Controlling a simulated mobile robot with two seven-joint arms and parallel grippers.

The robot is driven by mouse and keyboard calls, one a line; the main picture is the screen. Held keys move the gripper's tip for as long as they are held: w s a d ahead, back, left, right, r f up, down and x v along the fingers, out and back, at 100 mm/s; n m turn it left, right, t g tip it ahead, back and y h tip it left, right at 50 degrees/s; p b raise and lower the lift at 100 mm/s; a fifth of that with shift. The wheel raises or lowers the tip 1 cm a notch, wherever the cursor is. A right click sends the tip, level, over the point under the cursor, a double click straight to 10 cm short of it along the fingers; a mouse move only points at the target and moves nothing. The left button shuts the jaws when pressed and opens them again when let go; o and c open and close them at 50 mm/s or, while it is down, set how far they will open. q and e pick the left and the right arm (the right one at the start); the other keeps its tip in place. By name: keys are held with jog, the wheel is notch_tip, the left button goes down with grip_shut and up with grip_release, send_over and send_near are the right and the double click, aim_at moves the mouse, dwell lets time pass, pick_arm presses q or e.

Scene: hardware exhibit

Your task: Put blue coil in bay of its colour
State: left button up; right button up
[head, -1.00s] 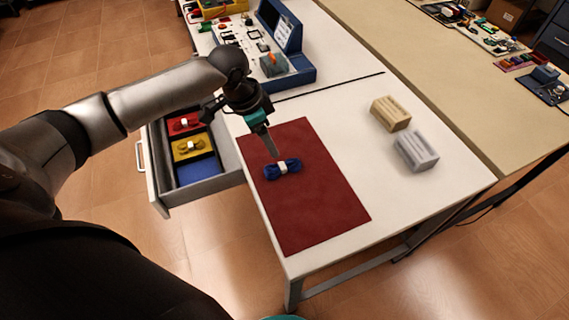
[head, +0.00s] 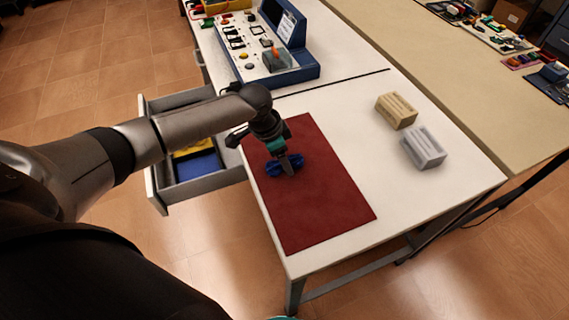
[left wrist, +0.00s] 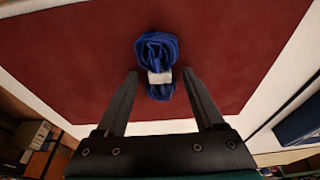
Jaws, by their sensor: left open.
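The blue coil (head: 272,167), bound with a white band, lies on the dark red mat (head: 318,205). In the left wrist view the coil (left wrist: 157,52) lies ahead of and between the two fingers. My left gripper (head: 289,170) is right over the coil, pointing down, and hides part of it; in the left wrist view its fingers (left wrist: 160,78) are apart and empty. The open drawer (head: 208,182) has a blue bay (head: 197,168) at its near end and a yellow bay (head: 190,150) beyond it.
A tan block (head: 396,111) and a light grey block (head: 424,148) stand on the white table (head: 345,105) right of the mat. A blue control panel (head: 262,50) stands at the back. The mat's near part is clear.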

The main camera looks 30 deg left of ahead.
pick_arm(q)
grip_shut()
dwell(0.5)
jog(key=shift+r, duration=0.1)
